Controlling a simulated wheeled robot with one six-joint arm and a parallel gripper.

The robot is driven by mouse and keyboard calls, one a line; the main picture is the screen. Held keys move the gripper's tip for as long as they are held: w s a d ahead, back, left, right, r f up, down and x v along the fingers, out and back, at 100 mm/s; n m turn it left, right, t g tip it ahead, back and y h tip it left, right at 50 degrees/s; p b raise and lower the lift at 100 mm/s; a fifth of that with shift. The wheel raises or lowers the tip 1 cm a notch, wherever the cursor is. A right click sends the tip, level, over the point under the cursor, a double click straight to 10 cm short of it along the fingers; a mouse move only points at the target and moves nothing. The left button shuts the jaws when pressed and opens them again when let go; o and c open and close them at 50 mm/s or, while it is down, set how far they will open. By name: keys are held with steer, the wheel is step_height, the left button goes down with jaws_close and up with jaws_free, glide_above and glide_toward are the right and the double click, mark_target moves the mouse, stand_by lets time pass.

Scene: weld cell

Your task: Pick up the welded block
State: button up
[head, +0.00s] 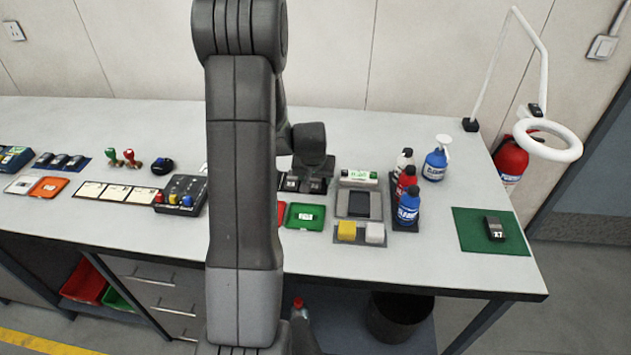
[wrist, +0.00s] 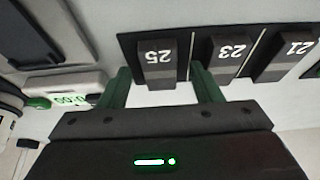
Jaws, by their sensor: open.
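In the wrist view, a dark block marked 25 (wrist: 157,66) stands in a black rack (wrist: 128,46), beside blocks marked 23 (wrist: 230,60) and 21 (wrist: 285,55). The numbers appear upside down. My gripper (wrist: 160,78) is open, with one green finger on each side of block 25; I cannot tell whether they touch it. In the head view the rack's blocks (head: 291,183) show just below my dark wrist, and my fingers are hard to make out. Another dark block, marked X7 (head: 495,229), lies on a green mat (head: 470,238) at the right. No weld is discernible on any block.
A grey fixture with a green display (head: 360,177) stands right of the rack. Several bottles (head: 408,205) stand further right. A green tray (head: 305,216) lies before the rack. The bench is bare around the mat.

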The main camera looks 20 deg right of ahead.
jaws_close()
steer(key=shift+r, duration=0.1)
